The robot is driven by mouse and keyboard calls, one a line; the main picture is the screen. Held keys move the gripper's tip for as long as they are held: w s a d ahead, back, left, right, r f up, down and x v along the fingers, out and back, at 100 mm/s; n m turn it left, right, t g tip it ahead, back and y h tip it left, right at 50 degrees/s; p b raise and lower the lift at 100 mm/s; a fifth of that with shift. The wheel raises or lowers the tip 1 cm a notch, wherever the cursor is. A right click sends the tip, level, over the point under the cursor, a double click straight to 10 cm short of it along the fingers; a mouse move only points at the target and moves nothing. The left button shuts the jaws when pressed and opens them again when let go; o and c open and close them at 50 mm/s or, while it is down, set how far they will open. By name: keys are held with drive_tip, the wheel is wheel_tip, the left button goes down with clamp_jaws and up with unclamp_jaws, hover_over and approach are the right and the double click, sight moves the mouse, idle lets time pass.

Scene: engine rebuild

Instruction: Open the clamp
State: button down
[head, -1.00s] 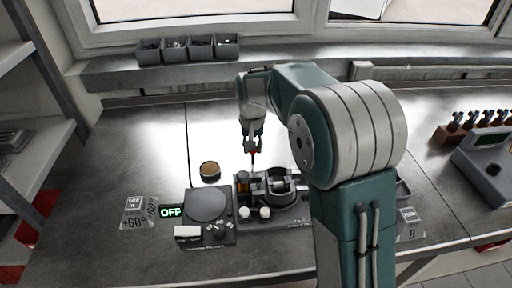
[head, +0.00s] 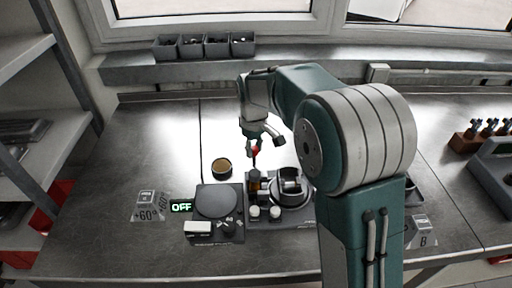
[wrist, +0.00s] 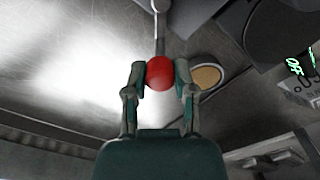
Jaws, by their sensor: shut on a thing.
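The clamp's lever ends in a red ball knob (wrist: 160,72), which also shows small in the head view (head: 256,150). Its thin metal rod (wrist: 159,38) runs away from the knob toward the fixture. My gripper (wrist: 160,76) is shut on the red knob, one finger on each side. In the head view my gripper (head: 262,138) is tilted above the dark clamp fixture (head: 291,188), which has a round grey holder. The lever stands roughly upright at the fixture's back left. The lower end of the rod is hard to make out.
A dark device (head: 216,203) with a round plate stands left of the fixture, beside a green "OFF" display (head: 181,207). A round, tan-topped tin (head: 221,168) sits behind it. Grey bins (head: 204,46) line the back ledge. The left of the bench is mostly clear.

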drive_tip(key=shift+a+f+n, duration=0.1)
drive_tip(key=shift+n, duration=0.3)
drive_tip(key=shift+c, duration=2.2)
unclamp_jaws()
drive_tip(key=shift+a, duration=0.1)
wheel_tip(320, 180, up, 12)
